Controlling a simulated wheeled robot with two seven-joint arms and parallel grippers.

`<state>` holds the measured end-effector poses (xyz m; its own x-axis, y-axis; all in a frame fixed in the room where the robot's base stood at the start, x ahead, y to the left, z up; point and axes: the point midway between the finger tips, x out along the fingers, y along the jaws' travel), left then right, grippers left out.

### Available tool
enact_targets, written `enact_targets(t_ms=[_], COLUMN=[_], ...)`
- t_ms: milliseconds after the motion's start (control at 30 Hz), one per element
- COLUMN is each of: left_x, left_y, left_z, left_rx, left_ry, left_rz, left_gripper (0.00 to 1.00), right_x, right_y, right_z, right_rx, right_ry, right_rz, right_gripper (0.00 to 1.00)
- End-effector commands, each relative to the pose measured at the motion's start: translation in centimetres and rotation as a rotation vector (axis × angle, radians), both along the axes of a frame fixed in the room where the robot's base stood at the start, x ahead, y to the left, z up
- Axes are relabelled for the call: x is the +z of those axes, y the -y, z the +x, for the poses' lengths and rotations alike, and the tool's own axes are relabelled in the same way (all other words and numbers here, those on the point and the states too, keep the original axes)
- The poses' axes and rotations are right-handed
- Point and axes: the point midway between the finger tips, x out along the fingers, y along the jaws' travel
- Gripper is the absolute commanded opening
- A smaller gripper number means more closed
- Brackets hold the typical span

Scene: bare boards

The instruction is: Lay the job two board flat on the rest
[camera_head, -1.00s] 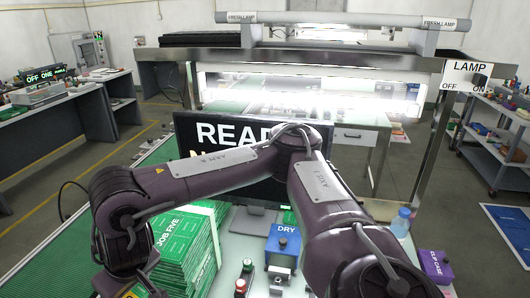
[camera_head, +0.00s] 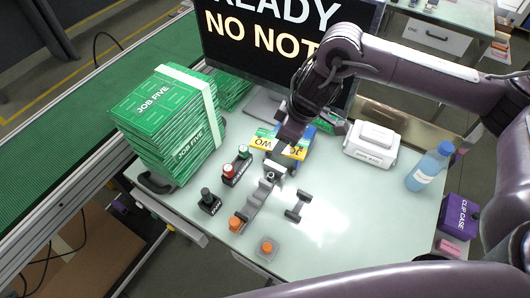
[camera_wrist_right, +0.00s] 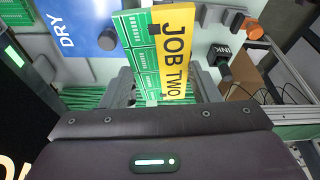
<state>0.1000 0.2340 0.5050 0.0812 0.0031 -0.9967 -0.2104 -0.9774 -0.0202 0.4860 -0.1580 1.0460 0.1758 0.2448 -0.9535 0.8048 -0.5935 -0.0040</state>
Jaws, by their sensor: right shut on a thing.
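The job two board (camera_head: 262,143) is green with a yellow band lettered JOB TWO. In the wrist view the board (camera_wrist_right: 176,50) stands out from between the fingers of my right gripper (camera_wrist_right: 165,85), which is shut on it. In the head view my right gripper (camera_head: 284,140) is over the middle of the bench, in front of the blue DRY box (camera_head: 306,136). A low grey fixture with two crossbars (camera_head: 298,206), perhaps the rest, is nearer on the bench. A grey stepped block (camera_head: 258,195) is beside it. My left gripper is not in view.
A tall strapped stack of green JOB FIVE boards (camera_head: 165,120) is at the left. Red and green buttons (camera_head: 237,166), a black INK piece (camera_head: 210,202) and orange knobs (camera_head: 266,246) are near the block. A white case (camera_head: 371,145) and blue-capped bottle (camera_head: 428,167) stand right. The monitor (camera_head: 280,45) is behind.

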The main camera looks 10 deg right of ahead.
Motion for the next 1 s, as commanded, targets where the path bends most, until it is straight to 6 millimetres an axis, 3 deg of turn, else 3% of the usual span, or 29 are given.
enact_targets(t_ms=[33,300,500,700,1000], left_x=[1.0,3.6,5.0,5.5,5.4], left_y=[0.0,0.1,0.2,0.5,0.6], left_z=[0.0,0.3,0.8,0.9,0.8], left_rx=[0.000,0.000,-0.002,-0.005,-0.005], left_ry=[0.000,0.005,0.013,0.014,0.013], left_rz=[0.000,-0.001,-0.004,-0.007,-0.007], left_gripper=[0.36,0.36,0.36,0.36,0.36], right_x=[0.0,-2.3,-4.0,-4.9,-5.1], right_y=[-0.7,-3.7,-5.4,-6.2,-6.2], right_z=[0.0,-0.8,-1.8,-2.4,-2.4], right_rx=[0.110,0.791,1.203,1.396,1.417], right_ry=[-0.011,-0.021,-0.003,0.014,0.017], right_rz=[-0.006,-0.069,-0.117,-0.141,-0.145], right_gripper=[0.32,0.32,0.32,0.32,0.32])
